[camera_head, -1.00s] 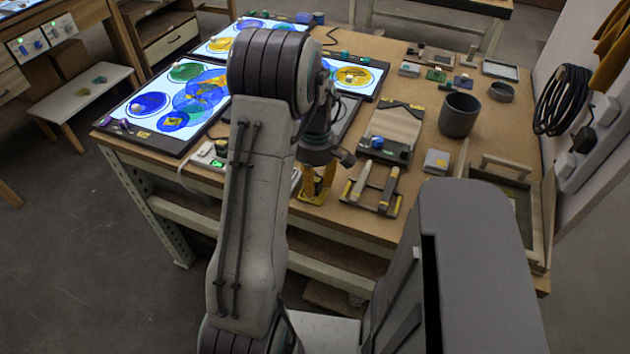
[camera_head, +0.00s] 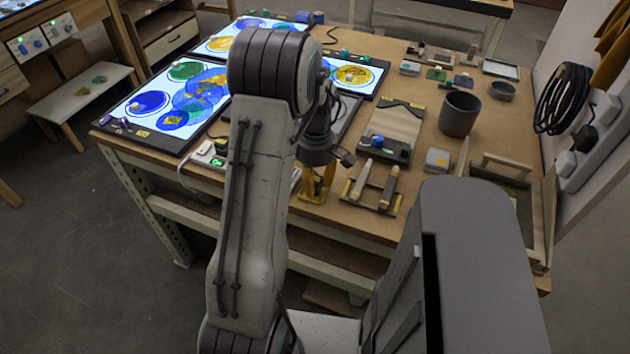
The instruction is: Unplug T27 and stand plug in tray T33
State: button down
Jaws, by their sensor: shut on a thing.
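My gripper (camera_head: 317,186), with yellow fingers, is low over the front edge of the wooden workbench, pointing down. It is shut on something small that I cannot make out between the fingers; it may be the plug. A pale power strip (camera_head: 208,154) with a green light lies to the left, and my arm hides its middle. Its right end shows beside my gripper. No T27 or T33 label is readable.
A slotted wooden rack (camera_head: 371,205) lies just right of my gripper. Beyond it are a clamp board (camera_head: 395,125), a small grey box (camera_head: 437,160) and a dark cup (camera_head: 459,114). Glowing light panels (camera_head: 150,138) fill the left. Coiled black cable (camera_head: 562,99) hangs at right.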

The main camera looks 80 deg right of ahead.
jog(key=shift+c, duration=1.6)
grip_release()
jog(key=shift+r, duration=0.2)
jog(key=shift+r+p, duration=2.65)
jog(key=shift+r, duration=0.7)
